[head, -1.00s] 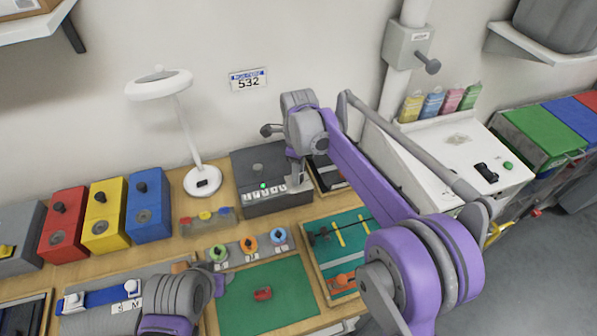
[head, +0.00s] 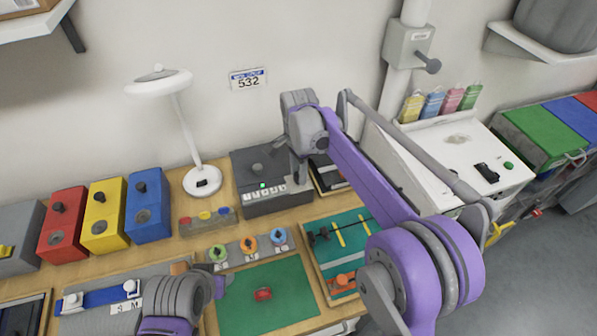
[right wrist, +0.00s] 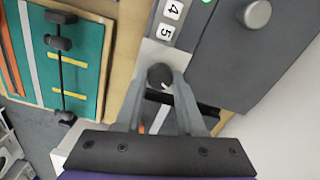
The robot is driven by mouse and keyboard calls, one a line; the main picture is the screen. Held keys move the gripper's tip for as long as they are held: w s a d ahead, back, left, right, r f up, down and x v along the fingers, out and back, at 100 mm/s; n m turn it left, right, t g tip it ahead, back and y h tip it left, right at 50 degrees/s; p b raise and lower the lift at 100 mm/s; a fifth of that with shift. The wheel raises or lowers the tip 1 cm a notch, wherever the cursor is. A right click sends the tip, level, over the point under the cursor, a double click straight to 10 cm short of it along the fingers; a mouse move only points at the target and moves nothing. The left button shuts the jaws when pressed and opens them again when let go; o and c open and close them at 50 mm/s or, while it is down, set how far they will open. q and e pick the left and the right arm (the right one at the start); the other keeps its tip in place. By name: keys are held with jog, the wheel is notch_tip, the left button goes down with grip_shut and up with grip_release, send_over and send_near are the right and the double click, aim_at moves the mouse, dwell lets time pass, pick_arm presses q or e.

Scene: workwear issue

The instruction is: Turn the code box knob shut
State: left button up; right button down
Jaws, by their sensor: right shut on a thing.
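The code box (head: 262,163) is a dark grey box at the back of the bench, with a small green light and a row of white number tiles (head: 262,194). In the right wrist view the tiles 4 and 5 (right wrist: 166,32) lead to a pale plate with a dark round knob (right wrist: 159,74). My right gripper (head: 301,178) stands over the right end of the box. Its fingers (right wrist: 160,82) are shut on the knob, one on each side. A second, grey knob (right wrist: 256,13) on the box top is free.
Red (head: 63,224), yellow (head: 105,216) and blue (head: 148,205) boxes stand left of the white lamp (head: 203,182). A teal tool tray (head: 340,250) and a green mat (head: 285,295) with a small red object lie in front.

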jog(key=n, duration=0.6)
dwell(0.6)
jog(key=c, duration=0.5)
grip_release()
jog(key=shift+r, duration=0.1)
notch_tip(320, 180, up, 11)
jog(key=shift+f+p, duration=0.15)
jog(key=shift+p, duration=0.2)
